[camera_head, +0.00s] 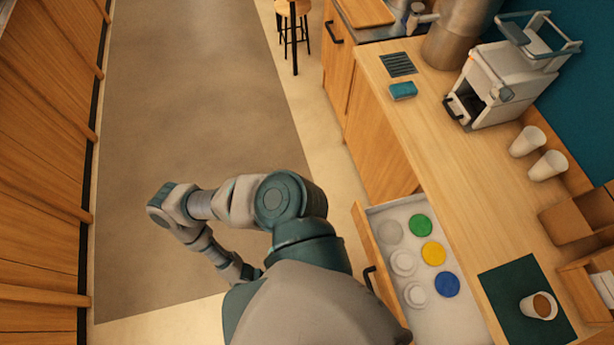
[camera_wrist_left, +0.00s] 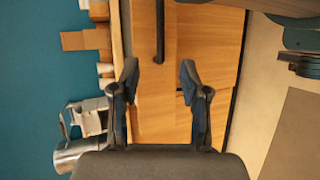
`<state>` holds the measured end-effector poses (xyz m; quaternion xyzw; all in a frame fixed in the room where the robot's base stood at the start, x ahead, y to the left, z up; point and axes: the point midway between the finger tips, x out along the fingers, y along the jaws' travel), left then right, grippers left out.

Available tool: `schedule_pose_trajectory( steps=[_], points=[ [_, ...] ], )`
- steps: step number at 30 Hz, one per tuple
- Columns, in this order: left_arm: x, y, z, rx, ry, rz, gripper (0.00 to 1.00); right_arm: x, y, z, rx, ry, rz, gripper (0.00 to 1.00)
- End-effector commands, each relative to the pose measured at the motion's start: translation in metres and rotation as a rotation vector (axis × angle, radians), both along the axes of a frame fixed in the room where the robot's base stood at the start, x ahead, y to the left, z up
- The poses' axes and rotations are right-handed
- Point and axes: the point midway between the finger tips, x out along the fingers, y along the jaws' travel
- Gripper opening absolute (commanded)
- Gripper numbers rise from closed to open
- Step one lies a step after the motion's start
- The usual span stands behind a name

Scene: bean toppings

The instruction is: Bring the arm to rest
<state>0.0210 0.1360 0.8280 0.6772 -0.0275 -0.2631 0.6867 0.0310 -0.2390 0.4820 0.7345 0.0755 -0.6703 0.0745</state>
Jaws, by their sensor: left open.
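My arm (camera_head: 240,200) is folded in the head view, over the floor to the left of the counter, clear of the furniture. I cannot make out its fingers there. In the left wrist view my left gripper (camera_wrist_left: 159,78) is open, with its two dark fingers spread and nothing between them. Wooden cabinet fronts and a dark handle (camera_wrist_left: 160,30) show beyond the fingers. My right gripper is not in view.
An open drawer (camera_head: 378,212) holds green, yellow and blue round items and several pale ones. The counter (camera_head: 440,150) carries a coffee machine (camera_head: 500,85), white cups (camera_head: 527,141), a blue sponge-like block (camera_head: 403,91) and a filled cup (camera_head: 538,306) on a dark mat (camera_head: 505,285). The aisle floor (camera_head: 190,100) is clear.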

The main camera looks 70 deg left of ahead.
Motion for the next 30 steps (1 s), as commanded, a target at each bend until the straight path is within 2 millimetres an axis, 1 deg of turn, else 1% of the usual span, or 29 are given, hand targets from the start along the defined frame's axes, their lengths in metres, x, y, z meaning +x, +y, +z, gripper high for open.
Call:
schedule_pose_trajectory(
  steps=[7,13,14,16,17,20,21,23,24,26,27,30],
  points=[
    [0.000,0.000,-0.001,0.000,0.000,0.000,0.45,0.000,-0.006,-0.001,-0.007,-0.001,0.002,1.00],
    [0.000,0.000,-0.002,0.005,0.000,-0.003,0.45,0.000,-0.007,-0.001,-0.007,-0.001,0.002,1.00],
    [0.000,0.001,-0.005,0.013,0.000,-0.007,0.45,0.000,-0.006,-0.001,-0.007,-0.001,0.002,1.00],
    [0.002,0.003,-0.020,0.068,0.002,-0.030,0.45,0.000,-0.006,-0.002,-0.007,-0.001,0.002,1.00],
    [0.004,0.005,-0.031,0.107,0.004,-0.048,0.45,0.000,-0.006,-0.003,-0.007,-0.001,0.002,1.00],
    [0.013,0.016,-0.088,0.313,0.023,-0.140,0.45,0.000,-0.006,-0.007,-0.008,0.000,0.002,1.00],
    [0.017,0.024,-0.118,0.420,0.037,-0.191,0.45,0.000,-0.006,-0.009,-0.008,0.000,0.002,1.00],
    [0.024,0.039,-0.165,0.592,0.072,-0.279,0.45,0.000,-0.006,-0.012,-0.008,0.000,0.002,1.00],
    [0.028,0.050,-0.197,0.707,0.103,-0.346,0.45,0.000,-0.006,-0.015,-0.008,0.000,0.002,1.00],
    [0.033,0.067,-0.243,0.871,0.160,-0.458,0.45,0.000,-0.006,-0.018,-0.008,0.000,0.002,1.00],
    [0.034,0.079,-0.272,0.971,0.208,-0.542,0.45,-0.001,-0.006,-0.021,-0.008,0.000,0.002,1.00],
    [0.031,0.099,-0.329,1.156,0.328,-0.773,0.45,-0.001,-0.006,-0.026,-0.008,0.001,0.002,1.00]
  ],
)
